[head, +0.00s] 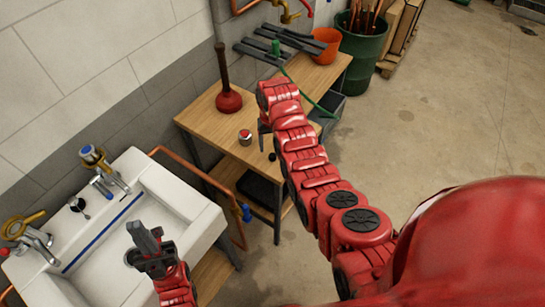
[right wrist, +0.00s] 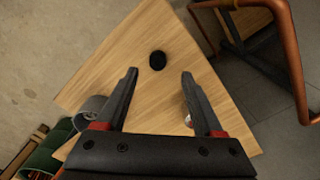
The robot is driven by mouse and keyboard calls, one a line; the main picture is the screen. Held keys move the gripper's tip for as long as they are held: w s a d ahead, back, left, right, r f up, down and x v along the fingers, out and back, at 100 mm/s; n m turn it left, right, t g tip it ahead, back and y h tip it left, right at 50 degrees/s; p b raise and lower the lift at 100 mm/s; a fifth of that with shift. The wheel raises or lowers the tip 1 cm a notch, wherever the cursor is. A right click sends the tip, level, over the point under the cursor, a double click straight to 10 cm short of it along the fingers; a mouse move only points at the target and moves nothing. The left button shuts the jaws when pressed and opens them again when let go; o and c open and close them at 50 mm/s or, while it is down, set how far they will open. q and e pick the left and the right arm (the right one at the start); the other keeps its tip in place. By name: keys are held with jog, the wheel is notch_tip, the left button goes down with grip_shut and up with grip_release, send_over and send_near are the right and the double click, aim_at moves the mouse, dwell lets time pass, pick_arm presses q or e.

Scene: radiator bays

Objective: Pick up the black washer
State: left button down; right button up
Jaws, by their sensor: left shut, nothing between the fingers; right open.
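The black washer (right wrist: 157,60) lies flat on the wooden bench top (right wrist: 135,38), near a corner of it in the right wrist view. In the head view it is a small dark disc (head: 272,156) close to the bench's front edge. My right gripper (right wrist: 159,74) is open and empty above the bench, and in the wrist view the washer appears just beyond and between its fingertips. In the head view the right gripper (head: 263,138) is partly hidden by my arm. My left gripper (head: 140,233) is shut and empty over the white sink.
A red-and-silver can (head: 245,137) and a red plunger (head: 230,101) stand on the bench left of my right gripper. The sink (head: 190,222) has taps at its back. Copper pipe (right wrist: 291,60) runs beside the bench. Open floor (head: 440,120) lies to the right.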

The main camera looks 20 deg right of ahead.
aim_at(272, 155)
jog(key=shift+s+f+p, duration=0.1)
jog(key=shift+f+p, duration=0.4)
jog(key=shift+p, duration=0.1)
jog(key=shift+d+f+p, duration=0.15)
jog(key=shift+f+p, duration=0.3)
jog(key=shift+f, duration=1.65)
jog(key=shift+c, duration=0.3)
grip_shut()
